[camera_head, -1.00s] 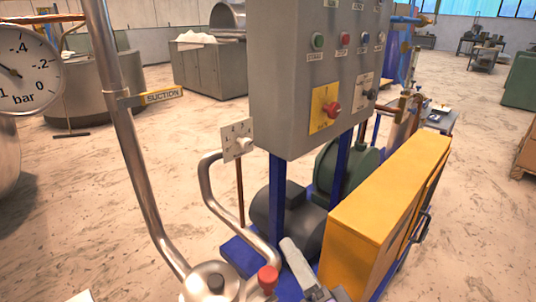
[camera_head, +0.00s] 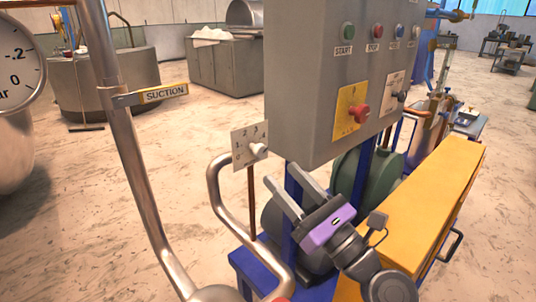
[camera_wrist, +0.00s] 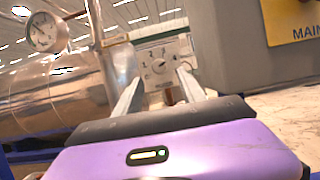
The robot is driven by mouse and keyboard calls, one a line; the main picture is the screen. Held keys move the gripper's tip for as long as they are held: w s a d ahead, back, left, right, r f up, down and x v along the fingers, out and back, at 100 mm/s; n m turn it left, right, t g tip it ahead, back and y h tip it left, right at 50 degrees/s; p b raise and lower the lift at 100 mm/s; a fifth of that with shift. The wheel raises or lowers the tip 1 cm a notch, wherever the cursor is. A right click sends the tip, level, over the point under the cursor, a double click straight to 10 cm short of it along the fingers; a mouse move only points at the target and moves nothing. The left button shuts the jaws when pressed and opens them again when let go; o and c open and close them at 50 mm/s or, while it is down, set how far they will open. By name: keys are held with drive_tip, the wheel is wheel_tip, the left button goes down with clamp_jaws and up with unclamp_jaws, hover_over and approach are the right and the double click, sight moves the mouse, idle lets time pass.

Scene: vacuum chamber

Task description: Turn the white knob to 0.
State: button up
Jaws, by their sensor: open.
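The white knob (camera_head: 257,149) sits on a small pale dial plate (camera_head: 238,150) with numbers, left of the grey control box. The knob (camera_wrist: 158,66) also shows in the wrist view, on the plate's face between the fingers in the picture. Which number it points at is too small to tell. My gripper (camera_head: 282,176) is open and empty, below and right of the knob and apart from it. Its two fingers (camera_wrist: 159,77) point toward the dial in the wrist view.
The grey control box (camera_head: 310,90) with buttons and a red switch (camera_head: 360,112) hangs just above my gripper. A bent metal pipe (camera_head: 222,195) runs below the dial, and a taller pipe (camera_head: 130,150) stands left. A yellow cabinet (camera_head: 440,200) is at right.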

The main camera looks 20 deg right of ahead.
sight(263, 154)
drive_tip(key=p+x, duration=0.1)
drive_tip(key=x, duration=0.6)
drive_tip(key=shift+p, duration=0.3)
drive_tip(key=shift+c, duration=0.2)
clamp_jaws()
